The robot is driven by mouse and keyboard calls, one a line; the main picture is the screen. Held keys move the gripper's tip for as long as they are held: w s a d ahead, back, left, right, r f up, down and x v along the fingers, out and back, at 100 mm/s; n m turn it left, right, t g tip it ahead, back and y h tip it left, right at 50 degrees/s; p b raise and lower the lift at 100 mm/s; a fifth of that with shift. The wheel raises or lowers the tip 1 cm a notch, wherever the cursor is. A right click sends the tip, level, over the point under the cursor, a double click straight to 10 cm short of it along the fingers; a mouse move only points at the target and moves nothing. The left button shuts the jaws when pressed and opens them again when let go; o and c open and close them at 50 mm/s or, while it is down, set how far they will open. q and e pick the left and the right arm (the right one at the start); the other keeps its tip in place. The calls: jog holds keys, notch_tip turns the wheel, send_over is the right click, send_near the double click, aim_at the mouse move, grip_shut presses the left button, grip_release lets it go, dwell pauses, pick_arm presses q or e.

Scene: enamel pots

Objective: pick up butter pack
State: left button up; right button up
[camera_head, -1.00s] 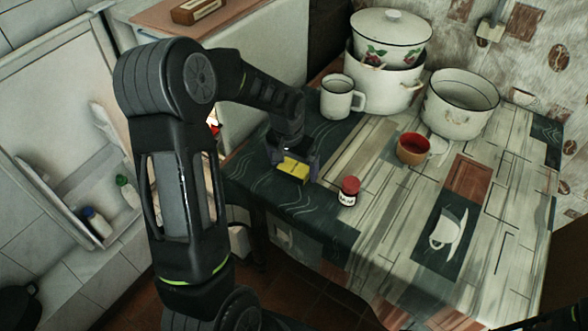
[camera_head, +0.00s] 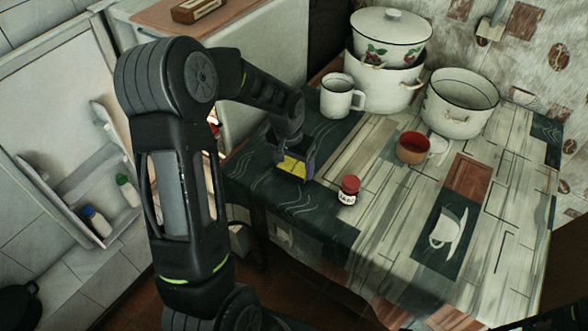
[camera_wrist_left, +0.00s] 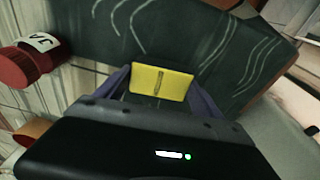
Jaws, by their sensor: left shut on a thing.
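The butter pack is a small yellow block (camera_head: 292,167) at the left part of the table. It also shows in the left wrist view (camera_wrist_left: 161,83), between the two fingers. My left gripper (camera_head: 293,163) reaches down from above and is shut on the butter pack, with a finger at each side of it. In the left wrist view the gripper (camera_wrist_left: 160,88) has the pack near its fingertips, over the dark cloth. I cannot tell whether the pack still touches the table. My right gripper is not in view.
A jar with a red lid (camera_head: 349,189) stands just right of the gripper. A white mug (camera_head: 337,97), a red-brown cup (camera_head: 411,148), an open white pot (camera_head: 459,104) and stacked pots (camera_head: 384,83) stand farther back. The table's (camera_head: 395,236) front middle is clear.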

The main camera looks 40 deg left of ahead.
aim_at(294, 166)
pick_arm(q)
jog(key=c, duration=0.9)
jog(key=shift+r, duration=0.1)
notch_tip(294, 166, up, 10)
jog(key=shift+f+b, duration=0.1)
jog(key=shift+b, duration=0.2)
dwell(0.3)
